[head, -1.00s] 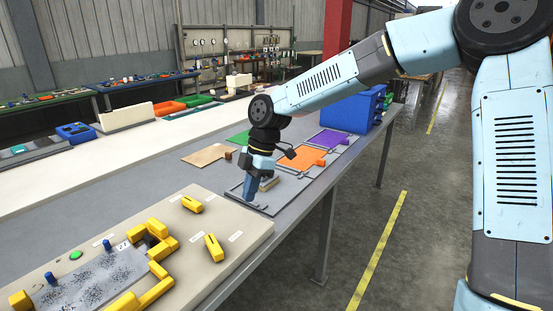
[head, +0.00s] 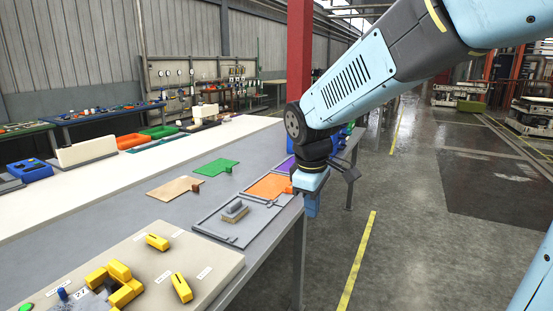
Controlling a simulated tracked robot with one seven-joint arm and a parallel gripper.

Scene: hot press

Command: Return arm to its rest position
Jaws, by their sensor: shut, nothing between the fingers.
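My gripper (head: 311,204) hangs pointing down at the table's right edge, beside the orange mat. Its fingers look shut and hold nothing. My arm comes in from the upper right, with its forearm sloping down to the wrist. The gripper covers part of the orange mat's right side, and the wrist hides most of the purple mat and the blue bins behind.
A grey tray (head: 201,226) with a small block (head: 235,211) lies on the table (head: 160,215). Orange (head: 268,186), green (head: 207,168) and tan (head: 174,188) mats lie near it. A beige fixture board (head: 215,258) with yellow parts is in front. Open floor (head: 405,240) lies right.

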